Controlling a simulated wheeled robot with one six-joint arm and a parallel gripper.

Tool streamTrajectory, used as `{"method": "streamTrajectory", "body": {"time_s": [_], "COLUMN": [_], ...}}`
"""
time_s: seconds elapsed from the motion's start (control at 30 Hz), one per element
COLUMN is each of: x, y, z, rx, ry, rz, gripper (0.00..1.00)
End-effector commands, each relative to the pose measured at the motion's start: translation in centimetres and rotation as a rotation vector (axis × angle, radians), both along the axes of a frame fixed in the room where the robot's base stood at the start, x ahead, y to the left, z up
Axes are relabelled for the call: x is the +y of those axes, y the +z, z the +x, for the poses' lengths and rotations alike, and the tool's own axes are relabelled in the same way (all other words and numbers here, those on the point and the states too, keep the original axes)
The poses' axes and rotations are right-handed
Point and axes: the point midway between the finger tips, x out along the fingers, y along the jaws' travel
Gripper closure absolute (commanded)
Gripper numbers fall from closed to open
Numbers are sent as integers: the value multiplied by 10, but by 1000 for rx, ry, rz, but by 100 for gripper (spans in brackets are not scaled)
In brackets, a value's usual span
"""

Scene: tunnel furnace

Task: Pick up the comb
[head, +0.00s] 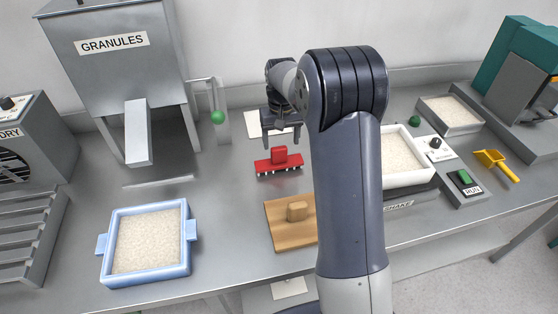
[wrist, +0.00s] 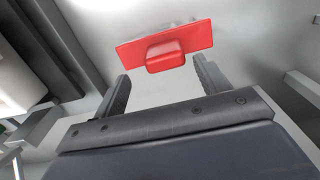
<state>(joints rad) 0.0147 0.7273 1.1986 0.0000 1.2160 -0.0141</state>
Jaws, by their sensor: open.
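The comb (head: 279,162) is red, with a wide bar, a block-shaped grip on top and pale teeth below. It sits on the metal table, left of my arm in the head view. My gripper (head: 282,143) is open and empty above the comb, fingers pointing down. In the wrist view the red comb (wrist: 166,47) lies ahead of the two spread fingertips of my gripper (wrist: 160,82), with its grip roughly between them. The fingers are apart from the comb.
A wooden board with a knob (head: 291,222) lies in front of the comb. A blue-rimmed tray of granules (head: 150,271) stands front left, and the granules hopper (head: 115,70) back left.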

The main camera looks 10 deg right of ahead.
Motion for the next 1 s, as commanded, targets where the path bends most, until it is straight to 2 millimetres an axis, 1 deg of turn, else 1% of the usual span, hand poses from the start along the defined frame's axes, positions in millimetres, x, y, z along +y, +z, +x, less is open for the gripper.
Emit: {"method": "streamTrajectory", "body": {"time_s": [0.17,0.3,0.4,0.5,0.7,0.77,1.0], "x": [3,8,8,8,8,8,8], "y": [-14,-36,-48,-54,-55,-55,-55], "z": [-3,-5,-5,-5,-4,-4,-4], "rx": [4,4,3,1,0,0,0], "ry": [1,0,0,0,0,1,1], "rz": [0,0,0,0,0,0,0], "gripper": [29,29,29,29,29,33,53]}}
